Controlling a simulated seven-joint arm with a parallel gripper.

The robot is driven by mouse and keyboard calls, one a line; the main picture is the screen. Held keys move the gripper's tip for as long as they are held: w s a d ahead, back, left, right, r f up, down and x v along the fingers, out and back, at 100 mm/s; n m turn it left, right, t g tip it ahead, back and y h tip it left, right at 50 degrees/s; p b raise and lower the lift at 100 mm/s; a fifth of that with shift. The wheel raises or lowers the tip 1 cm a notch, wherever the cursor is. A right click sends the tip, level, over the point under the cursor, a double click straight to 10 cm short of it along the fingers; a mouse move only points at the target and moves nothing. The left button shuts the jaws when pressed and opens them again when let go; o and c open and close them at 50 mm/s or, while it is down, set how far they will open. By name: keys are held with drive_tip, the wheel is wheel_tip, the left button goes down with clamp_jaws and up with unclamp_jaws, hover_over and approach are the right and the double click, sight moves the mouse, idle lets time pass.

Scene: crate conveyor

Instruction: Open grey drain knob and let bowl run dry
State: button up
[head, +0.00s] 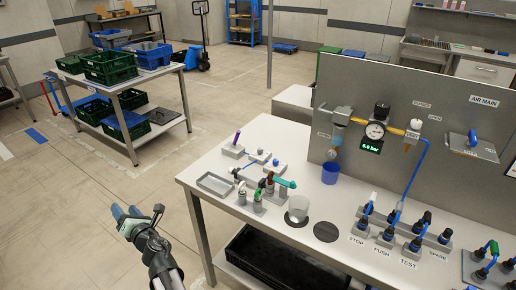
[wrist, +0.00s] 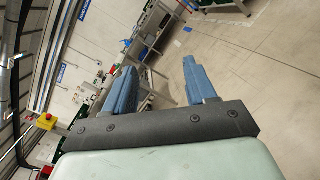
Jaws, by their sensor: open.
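The filter bowl (head: 338,136), bluish and clear, hangs on the grey upright panel left of the round pressure gauge (head: 376,130). A small grey part, which may be the drain knob (head: 335,153), shows under the bowl; it is too small to tell its setting or the water level. A blue cup (head: 330,173) stands below it. My gripper (head: 126,213) is left of the workbench, over the floor, far from the bowl. In the wrist view my gripper (wrist: 160,85) has its two blue fingers apart with nothing between them.
The workbench (head: 232,165) carries a grey tray (head: 215,184), several small valves, a clear beaker (head: 298,208) and a dark disc (head: 326,232). Blue-topped knobs stand at its right front. A cart with green crates (head: 110,67) is at the back left. The floor around my gripper is clear.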

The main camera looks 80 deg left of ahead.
drive_tip(key=w+a+r+t+y, duration=0.1)
drive_tip(key=w+r+t, duration=0.15)
drive_tip(key=w, duration=0.35)
drive_tip(key=w+a+r+n+t, duration=0.1)
drive_tip(key=w+r+t, duration=0.15)
drive_tip(key=w, duration=0.35)
drive_tip(key=w+a+r+t+y, duration=0.1)
drive_tip(key=w+r+t, duration=0.15)
drive_tip(key=w, duration=0.35)
drive_tip(key=m+t+h, duration=0.4)
drive_tip(key=m+t, duration=0.2)
drive_tip(key=t, duration=0.9)
approach(331, 155)
drive_tip(key=x, duration=1)
drive_tip(key=shift+w+a, duration=0.25)
